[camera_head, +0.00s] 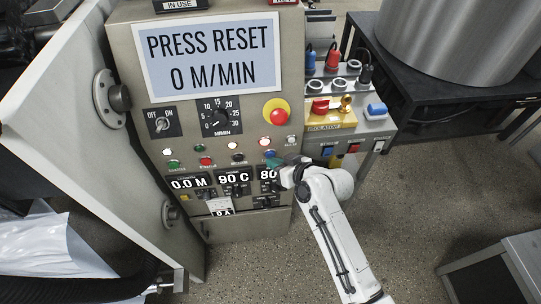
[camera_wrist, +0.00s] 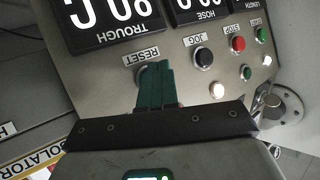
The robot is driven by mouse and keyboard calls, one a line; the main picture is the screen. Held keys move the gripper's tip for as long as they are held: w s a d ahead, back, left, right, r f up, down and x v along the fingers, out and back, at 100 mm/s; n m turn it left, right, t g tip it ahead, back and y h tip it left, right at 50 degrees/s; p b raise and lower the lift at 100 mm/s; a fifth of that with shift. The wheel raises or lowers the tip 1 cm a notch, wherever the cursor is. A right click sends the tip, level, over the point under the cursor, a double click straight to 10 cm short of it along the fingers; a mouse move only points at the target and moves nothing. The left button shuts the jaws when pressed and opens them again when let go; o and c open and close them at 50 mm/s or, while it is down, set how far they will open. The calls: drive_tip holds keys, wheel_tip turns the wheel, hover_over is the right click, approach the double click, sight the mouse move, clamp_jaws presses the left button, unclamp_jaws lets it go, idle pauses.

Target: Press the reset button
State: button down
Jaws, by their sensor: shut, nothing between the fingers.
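The control panel (camera_head: 142,120) has a screen (camera_head: 209,56) reading "PRESS RESET 0 M/MIN". A blue button (camera_head: 270,153) sits at the right end of the lower button row, right beside the fingertips of my gripper (camera_head: 277,161). In the wrist view, my gripper (camera_wrist: 155,72) points its shut green fingers at the spot just below the upside-down RESET label (camera_wrist: 141,55). The fingers cover most of the reset button there. I cannot tell whether the fingertips touch or press it.
A black JOG button (camera_wrist: 202,57) and a lit white lamp (camera_wrist: 217,90) are near the fingers. A red emergency-stop knob (camera_head: 277,114) sits higher on the panel. An isolator box (camera_head: 331,121) stands to the right. Open floor lies at lower right.

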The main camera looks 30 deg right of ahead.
drive_tip(key=shift+w, duration=0.15)
idle(0.5)
drive_tip(key=shift+s+a+p, duration=0.2)
drive_tip(key=shift+s+p, duration=0.1)
drive_tip(key=shift+s, duration=0.45)
drive_tip(key=shift+s, duration=0.1)
drive_tip(key=s, duration=0.1)
drive_tip(key=s+a+p, duration=0.1)
drive_tip(key=s, duration=0.1)
drive_tip(key=s+p, duration=0.1)
drive_tip(key=shift+s+a, duration=0.25)
drive_tip(key=shift+s, duration=0.05)
idle(0.6)
